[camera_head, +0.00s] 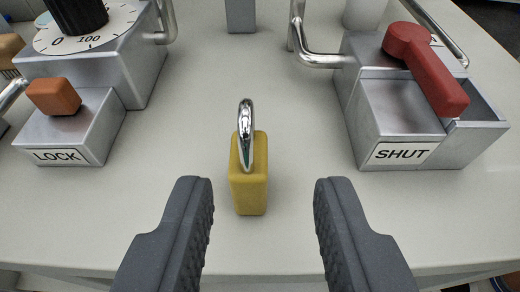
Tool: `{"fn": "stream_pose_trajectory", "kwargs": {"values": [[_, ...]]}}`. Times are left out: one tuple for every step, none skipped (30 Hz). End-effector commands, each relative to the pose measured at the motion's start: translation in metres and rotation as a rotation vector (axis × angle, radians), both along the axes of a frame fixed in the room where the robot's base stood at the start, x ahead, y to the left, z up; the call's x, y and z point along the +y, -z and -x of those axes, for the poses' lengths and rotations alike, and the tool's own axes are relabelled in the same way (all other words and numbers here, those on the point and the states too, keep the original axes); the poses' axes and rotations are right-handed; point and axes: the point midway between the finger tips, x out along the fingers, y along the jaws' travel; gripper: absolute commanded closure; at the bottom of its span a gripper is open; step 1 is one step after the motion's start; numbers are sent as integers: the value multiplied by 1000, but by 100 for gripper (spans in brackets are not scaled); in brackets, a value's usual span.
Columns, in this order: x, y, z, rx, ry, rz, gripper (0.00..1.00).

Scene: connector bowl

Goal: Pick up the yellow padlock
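The yellow padlock (248,188) stands upright on the pale tabletop, a little left of the middle of the view. Its silver shackle (246,128) points up and away and is seen nearly edge-on. My gripper (264,192) is open and empty. Its two dark grey textured fingers come in from the bottom, one on each side of the padlock. The left finger's tip looks nearer to the padlock than the right one's. Neither finger visibly touches it.
Left are a grey LOCK box (75,135) with an orange block and a grey dial box (140,65). Right is a grey SHUT box (400,110) with a red lever (428,70) and metal handles. The table's front edge (270,270) runs below. Table around the padlock is clear.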

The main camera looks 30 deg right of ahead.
Motion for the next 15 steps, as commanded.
{"fn": "stream_pose_trajectory", "kwargs": {"values": [[-3,5,-6,1,0,-1,67],[-5,6,-9,0,0,0,67],[-8,8,-14,-1,0,1,67],[-10,9,-17,-1,0,1,67],[-12,10,-21,-1,0,1,67],[-15,13,-25,0,-1,0,67],[-16,15,-27,1,-1,-1,67],[-17,16,-30,1,-1,-1,67],[-19,17,-32,1,-1,-1,67],[-19,17,-33,1,-1,-1,67],[-20,17,-34,1,-1,-1,67],[-20,18,-35,1,-1,-1,67],[-21,18,-36,1,-1,-1,67],[-21,18,-37,1,-1,-1,67],[-22,19,-39,1,-2,0,67]]}}
